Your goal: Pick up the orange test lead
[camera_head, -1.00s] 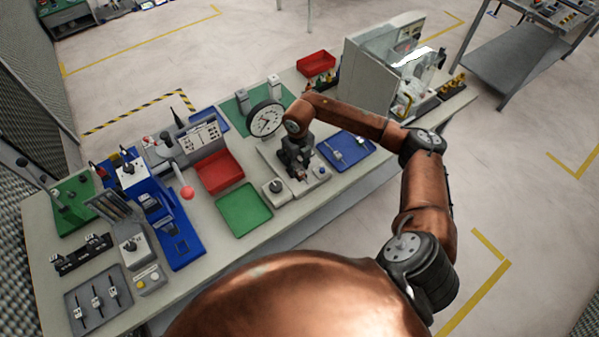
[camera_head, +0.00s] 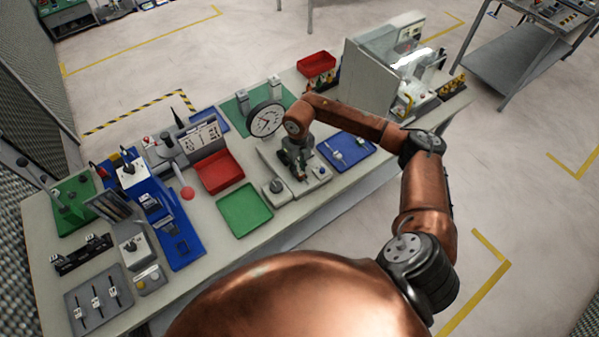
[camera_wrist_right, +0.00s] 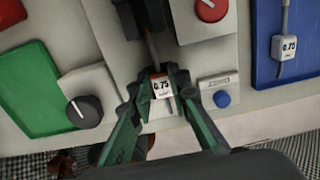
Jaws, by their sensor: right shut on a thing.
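The orange test lead (camera_wrist_right: 161,86) has a pale block labelled 0.75 with orange at its edges and a thin stem above it. It stands at the fixture on the bench, between the fingers of my right gripper (camera_wrist_right: 160,96). The green-dark fingers are shut on the block from both sides. In the head view my right gripper (camera_head: 298,168) is low over the grey fixture (camera_head: 318,178), and the lead is too small there to make out clearly. The stem runs up to a dark part of the fixture. My left gripper is not in view.
A black knob box (camera_head: 276,192) and green tray (camera_head: 245,210) lie left of the fixture. A blue tray (camera_head: 352,155) holding other leads lies right. A round dial gauge (camera_head: 264,120) stands behind. A red tray (camera_head: 219,172) is farther left.

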